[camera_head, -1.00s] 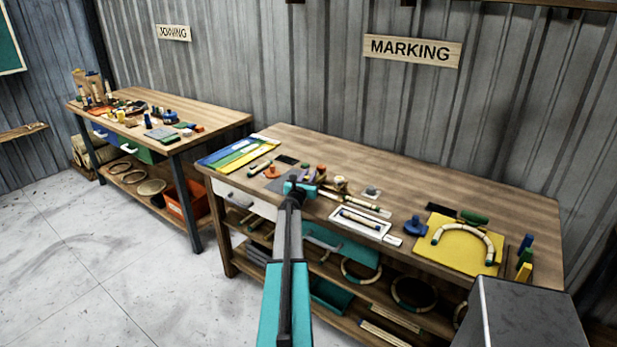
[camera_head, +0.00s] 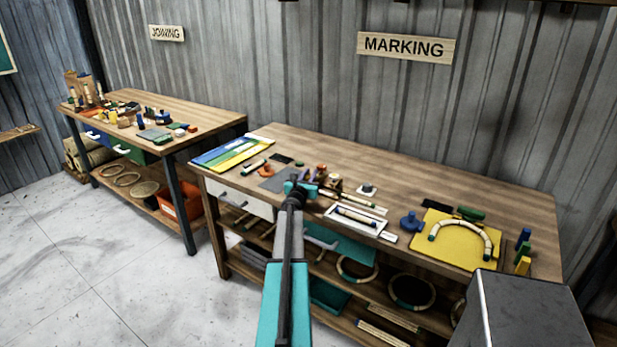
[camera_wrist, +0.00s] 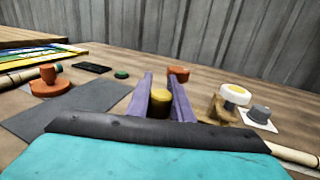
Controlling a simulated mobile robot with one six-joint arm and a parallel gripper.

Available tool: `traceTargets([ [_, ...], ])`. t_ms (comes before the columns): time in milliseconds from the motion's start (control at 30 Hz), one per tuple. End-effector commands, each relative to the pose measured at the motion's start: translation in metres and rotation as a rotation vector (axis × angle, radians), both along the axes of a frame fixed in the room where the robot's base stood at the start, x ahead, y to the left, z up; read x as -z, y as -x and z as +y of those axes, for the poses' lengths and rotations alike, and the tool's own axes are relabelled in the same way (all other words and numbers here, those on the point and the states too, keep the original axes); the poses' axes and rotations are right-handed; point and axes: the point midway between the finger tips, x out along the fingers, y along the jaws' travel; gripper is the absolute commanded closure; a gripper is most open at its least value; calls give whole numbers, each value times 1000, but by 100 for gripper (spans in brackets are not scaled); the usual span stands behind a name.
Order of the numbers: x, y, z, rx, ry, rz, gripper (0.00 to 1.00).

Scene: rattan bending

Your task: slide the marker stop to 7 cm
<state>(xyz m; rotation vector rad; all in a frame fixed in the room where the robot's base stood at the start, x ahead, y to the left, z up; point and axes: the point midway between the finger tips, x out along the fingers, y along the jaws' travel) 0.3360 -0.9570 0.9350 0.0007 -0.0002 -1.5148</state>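My gripper (camera_head: 300,190) is over the front part of the marking bench (camera_head: 400,178), left of the middle. In the wrist view, its two purple fingers (camera_wrist: 160,88) stand apart, with a dark yellow round piece (camera_wrist: 160,103) in the gap between them. I cannot tell whether the fingers touch this piece. An orange-brown knob (camera_wrist: 178,74) stands just beyond the fingertips. I cannot tell which piece is the marker stop, and no scale marks are readable. My gripper and arm hide part of the bench in the head view.
A grey sheet (camera_wrist: 95,108) and an orange stand (camera_wrist: 50,83) lie left of my gripper. A white-topped piece (camera_wrist: 235,94) and a grey knob (camera_wrist: 260,112) are on the right. A white tray (camera_head: 333,213) and a yellow board (camera_head: 450,250) lie farther right on the bench.

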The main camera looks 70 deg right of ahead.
Motion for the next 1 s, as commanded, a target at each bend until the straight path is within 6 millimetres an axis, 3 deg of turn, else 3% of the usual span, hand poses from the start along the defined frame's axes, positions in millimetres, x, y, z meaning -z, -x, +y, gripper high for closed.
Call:
traceTargets([
  [33,0,-2,1,-2,-1,0,72],
  [100,0,-1,1,-2,-1,0,62],
  [567,0,0,4,-1,0,0,62],
  [1000,1,1,37,-1,0,0,62],
])
